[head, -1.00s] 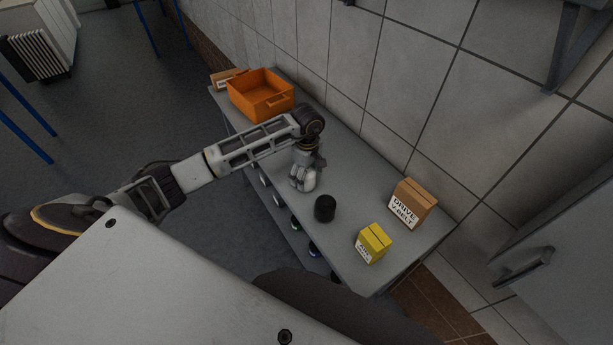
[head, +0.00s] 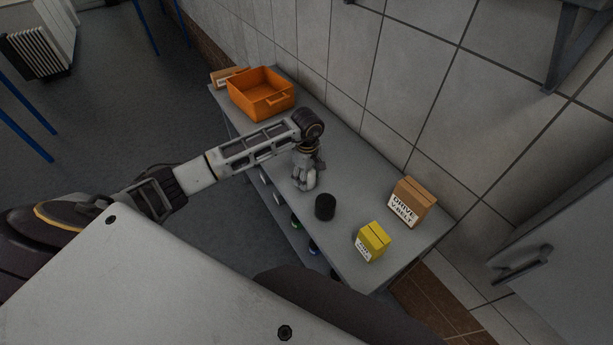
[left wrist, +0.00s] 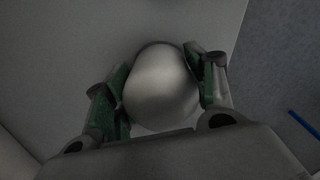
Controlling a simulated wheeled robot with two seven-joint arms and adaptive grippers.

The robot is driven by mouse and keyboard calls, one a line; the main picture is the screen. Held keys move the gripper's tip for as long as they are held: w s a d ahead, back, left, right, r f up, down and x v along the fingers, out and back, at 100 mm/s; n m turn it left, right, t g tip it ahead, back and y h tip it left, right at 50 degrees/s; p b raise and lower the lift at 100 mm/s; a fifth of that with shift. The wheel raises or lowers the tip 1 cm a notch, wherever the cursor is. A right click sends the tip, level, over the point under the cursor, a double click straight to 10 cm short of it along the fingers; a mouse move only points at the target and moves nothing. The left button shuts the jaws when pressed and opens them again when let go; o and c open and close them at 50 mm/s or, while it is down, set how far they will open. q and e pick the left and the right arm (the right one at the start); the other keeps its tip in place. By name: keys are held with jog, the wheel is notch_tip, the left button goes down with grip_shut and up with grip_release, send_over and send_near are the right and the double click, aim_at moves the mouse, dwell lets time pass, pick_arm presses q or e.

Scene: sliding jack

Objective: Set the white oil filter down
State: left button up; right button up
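The white oil filter (left wrist: 161,88) is between the two fingers of my left gripper (left wrist: 163,90) in the left wrist view, with the green pads against its sides. In the head view my left gripper (head: 305,182) points down over the middle of the grey table (head: 345,165). The filter is mostly hidden by the fingers there. It is at or just above the tabletop; I cannot tell whether it touches. My right gripper is not in view.
A black cylinder (head: 325,207) stands close to the right of my left gripper. A yellow box (head: 372,242) and a brown drive-belt box (head: 411,202) are farther right. An orange crate (head: 262,94) is at the far end. Several items sit on a lower shelf.

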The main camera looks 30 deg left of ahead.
pick_arm(q)
jog(key=c, duration=0.6)
jog(key=shift+o, duration=0.2)
jog(key=shift+r, duration=0.15)
jog(key=shift+r+b, duration=0.95)
jog(key=shift+r, duration=3.95)
